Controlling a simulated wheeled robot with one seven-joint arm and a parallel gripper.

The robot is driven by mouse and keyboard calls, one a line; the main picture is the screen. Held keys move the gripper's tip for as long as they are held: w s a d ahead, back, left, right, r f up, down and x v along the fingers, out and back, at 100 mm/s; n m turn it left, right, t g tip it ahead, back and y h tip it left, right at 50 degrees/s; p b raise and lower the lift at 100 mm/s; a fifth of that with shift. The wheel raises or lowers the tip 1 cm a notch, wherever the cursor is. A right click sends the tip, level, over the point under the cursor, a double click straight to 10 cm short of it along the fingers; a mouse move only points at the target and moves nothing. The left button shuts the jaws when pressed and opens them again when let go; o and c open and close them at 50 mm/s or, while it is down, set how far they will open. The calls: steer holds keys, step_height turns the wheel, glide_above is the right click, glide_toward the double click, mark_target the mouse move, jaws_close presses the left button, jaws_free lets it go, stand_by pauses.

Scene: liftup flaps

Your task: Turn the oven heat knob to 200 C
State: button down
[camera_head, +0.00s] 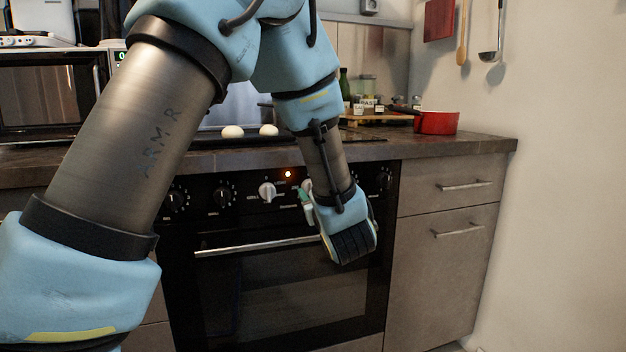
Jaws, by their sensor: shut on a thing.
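The oven (270,290) is set under the counter, with a row of knobs on its black front panel. A pale knob (267,191) left of my gripper shows clearly and is free. My gripper (307,192) is at the panel, right of that knob, and is shut on another knob there. My wrist and fingers mostly hide this held knob, so its pointer and its setting cannot be read. I cannot read the panel's markings well enough to tell which knob is the heat knob. An orange indicator light (288,174) glows above the knobs.
The oven door handle (255,246) runs across just below the panel, close to my gripper. The counter (440,145) overhangs above. A red pot (437,122) stands on the right, and two white round things (232,131) lie near the back. Drawers (460,188) are at right.

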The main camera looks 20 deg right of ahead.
steer(key=shift+r+m+p, duration=0.1)
steer(key=shift+m+p, duration=3.7)
steer(key=shift+p, duration=0.25)
steer(key=shift+c, duration=2)
jaws_free()
steer(key=shift+s, duration=0.1)
steer(key=s+a, duration=0.2)
steer(key=s, duration=0.8)
steer(key=shift+s+r, duration=0.15)
steer(key=shift+s, duration=0.1)
